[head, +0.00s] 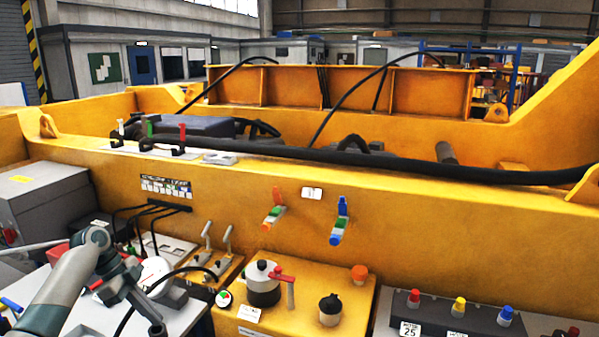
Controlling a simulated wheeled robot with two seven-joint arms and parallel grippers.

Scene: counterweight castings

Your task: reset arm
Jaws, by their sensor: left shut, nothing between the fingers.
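My left arm (72,283) comes in from the lower left, a grey and dark jointed arm that bends at a round joint. My left gripper (156,327) points down near the bottom edge of the head view, shut and empty, over the pale bench. The fingertips are small and partly dark, so their exact height above the bench is hard to tell. My right gripper and arm do not show.
A long yellow steel frame (400,205) crosses the view behind the bench. A yellow control box (297,287) with knobs and a red lever stands right of my gripper. Two small levers (215,243), cables and a grey box (47,203) are nearby.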

